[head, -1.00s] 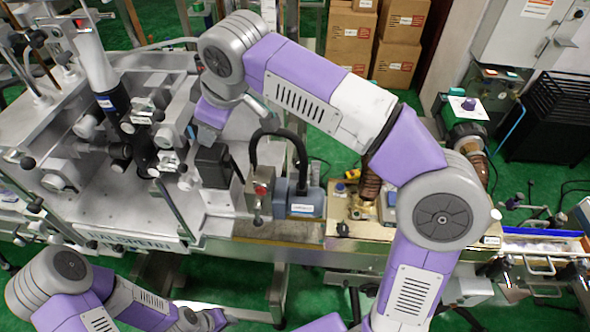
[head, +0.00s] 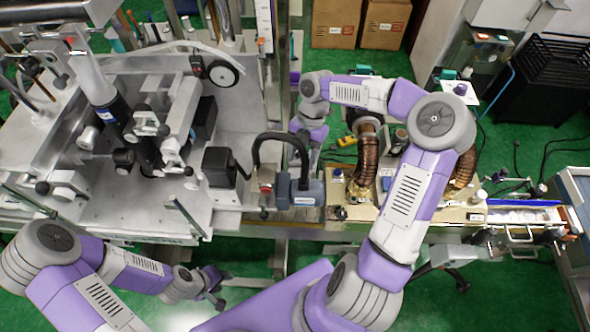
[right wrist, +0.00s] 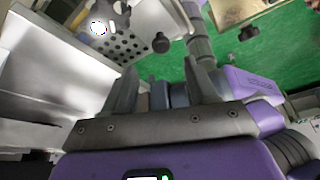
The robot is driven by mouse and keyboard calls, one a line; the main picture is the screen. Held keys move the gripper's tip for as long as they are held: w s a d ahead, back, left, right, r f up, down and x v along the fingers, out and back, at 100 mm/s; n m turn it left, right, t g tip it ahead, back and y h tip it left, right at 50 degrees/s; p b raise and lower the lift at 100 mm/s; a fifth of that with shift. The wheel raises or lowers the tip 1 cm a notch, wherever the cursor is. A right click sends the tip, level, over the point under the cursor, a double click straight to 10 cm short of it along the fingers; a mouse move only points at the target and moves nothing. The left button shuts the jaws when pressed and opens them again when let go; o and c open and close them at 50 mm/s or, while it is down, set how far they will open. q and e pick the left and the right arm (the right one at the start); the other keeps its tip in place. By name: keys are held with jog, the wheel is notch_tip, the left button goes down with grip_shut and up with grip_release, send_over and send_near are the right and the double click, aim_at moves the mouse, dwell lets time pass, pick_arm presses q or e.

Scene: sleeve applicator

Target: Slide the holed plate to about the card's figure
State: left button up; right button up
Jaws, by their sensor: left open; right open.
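A grey plate with rows of dark holes (right wrist: 128,48) shows at the upper left of the right wrist view, beside a dark knob (right wrist: 160,43). I cannot make it out in the head view. My right gripper (right wrist: 161,72) is open and empty; its fingers point towards the plate's side and the knob, apart from both. In the head view it hangs by the machine's right side, its fingertips hard to make out. My left gripper (head: 217,287) is open and empty, low in front of the machine. I cannot identify the card or read a figure.
The metal machine (head: 230,110) fills the left, with a black hose (head: 284,138) and a grey-blue motor (head: 300,192) at its right. A brass-coloured bench (head: 350,213) with ribbed brown hoses (head: 368,150) lies right. Cardboard boxes (head: 334,22) stand behind.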

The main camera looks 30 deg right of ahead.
jog(key=shift+p+x, duration=0.3)
jog(key=shift+x, duration=3.65)
jog(key=shift+s, duration=0.1)
grip_shut()
